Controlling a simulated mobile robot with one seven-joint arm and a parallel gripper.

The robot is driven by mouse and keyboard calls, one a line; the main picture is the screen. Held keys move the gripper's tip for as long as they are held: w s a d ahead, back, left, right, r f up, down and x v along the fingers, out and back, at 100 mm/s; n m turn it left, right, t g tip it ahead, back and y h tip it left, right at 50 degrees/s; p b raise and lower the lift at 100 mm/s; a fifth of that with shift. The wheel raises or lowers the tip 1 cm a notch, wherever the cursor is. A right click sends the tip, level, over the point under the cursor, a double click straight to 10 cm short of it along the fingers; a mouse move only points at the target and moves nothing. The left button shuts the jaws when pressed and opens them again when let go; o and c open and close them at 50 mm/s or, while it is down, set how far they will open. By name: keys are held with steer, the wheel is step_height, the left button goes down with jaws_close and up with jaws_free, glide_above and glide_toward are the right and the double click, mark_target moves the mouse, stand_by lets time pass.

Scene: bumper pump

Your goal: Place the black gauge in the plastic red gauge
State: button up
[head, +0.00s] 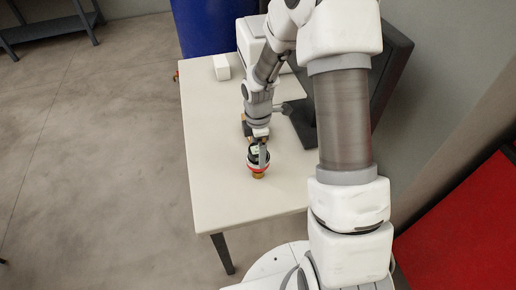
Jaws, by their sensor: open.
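The black gauge (253,150) is small and dark with a pale face, and shows just under my gripper (259,158). A red ring, which looks like the plastic red gauge (258,168), sits directly below it on a brass-coloured base (258,175) on the white table. The black gauge appears within or right above the red ring; I cannot tell whether it is fully seated. My gripper points down over them with its jaws open, one finger in front of the black gauge. My wrist and fingers hide part of both gauges.
The white table (215,150) is clear to the left and front. A small white box (221,67) stands at the back. A dark monitor-like panel (395,60) stands at the right, partly behind my arm. A blue barrel (200,28) is behind the table.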

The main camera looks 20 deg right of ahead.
steer(key=shift+r, duration=0.1)
steer(key=s+r+m+t+p, duration=0.1)
steer(key=s+r+m, duration=0.3)
steer(key=r, duration=0.8)
steer(key=s+r+m+t+p, duration=0.1)
steer(key=s+r+m, duration=0.3)
steer(key=r, duration=0.9)
steer(key=s+r+m+t, duration=0.3)
steer(key=s+r+m, duration=0.3)
steer(key=s+m, duration=0.4)
steer(key=shift+s+t, duration=0.3)
steer(key=shift+s, duration=0.9)
